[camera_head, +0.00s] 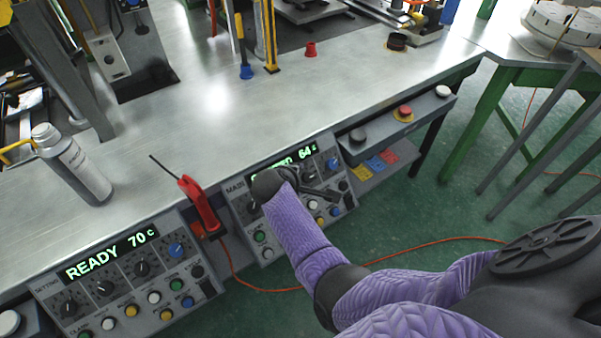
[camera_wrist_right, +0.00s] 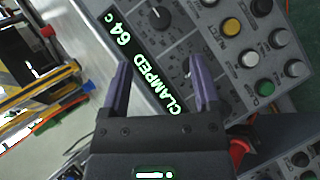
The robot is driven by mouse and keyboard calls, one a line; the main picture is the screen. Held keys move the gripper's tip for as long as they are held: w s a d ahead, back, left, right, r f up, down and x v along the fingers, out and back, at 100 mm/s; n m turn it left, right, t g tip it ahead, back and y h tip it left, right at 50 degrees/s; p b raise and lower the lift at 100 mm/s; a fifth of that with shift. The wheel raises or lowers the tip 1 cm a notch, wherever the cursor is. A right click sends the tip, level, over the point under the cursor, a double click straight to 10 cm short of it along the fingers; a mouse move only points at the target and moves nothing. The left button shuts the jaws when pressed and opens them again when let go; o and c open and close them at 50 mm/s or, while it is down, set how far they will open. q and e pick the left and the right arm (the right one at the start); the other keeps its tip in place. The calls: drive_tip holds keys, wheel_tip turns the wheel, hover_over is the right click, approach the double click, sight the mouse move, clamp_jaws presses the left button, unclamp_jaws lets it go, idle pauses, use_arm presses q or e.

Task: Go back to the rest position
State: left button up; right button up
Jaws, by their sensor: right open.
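My right gripper (camera_head: 322,191) is in front of the right-hand control panel (camera_head: 247,213) of the workbench, reached by my purple arm. In the right wrist view its two purple fingers (camera_wrist_right: 157,72) are apart with nothing between them. Beyond them is the panel, with a display (camera_wrist_right: 150,70) reading "CLAMPED 64", a black knob (camera_wrist_right: 160,18) and several coloured buttons. In the head view my wrist hides part of the panel and its display. I cannot tell whether the fingers touch the panel. My left gripper is not in view.
A left control panel (camera_head: 125,272) reads "READY 70 C". A red-handled tool (camera_head: 200,206) hangs between the panels. A spray can (camera_head: 72,164) stands on the metal bench (camera_head: 215,125). A shelf with a red button (camera_head: 404,111) projects at right. The green floor (camera_head: 400,215) has an orange cable.

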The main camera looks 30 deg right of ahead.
drive_tip(key=shift+f, duration=0.1)
drive_tip(key=s+a+f+m+g+y, duration=0.1)
drive_tip(key=s+a+f+y, duration=0.1)
drive_tip(key=s+f, duration=0.7)
drive_tip(key=s+a+f+m+g+y, duration=0.1)
drive_tip(key=s+a+f+y, duration=0.1)
drive_tip(key=s+f, duration=0.65)
drive_tip(key=s+f+m+g+y, duration=0.1)
drive_tip(key=s+f+m, duration=0.1)
drive_tip(key=s, duration=0.9)
drive_tip(key=s+f+m+g+y, duration=0.1)
drive_tip(key=s+f+m, duration=0.2)
drive_tip(key=s, duration=0.9)
drive_tip(key=shift+s+f+g, duration=0.15)
drive_tip(key=shift+f+g, duration=0.15)
drive_tip(key=shift+f, duration=0.5)
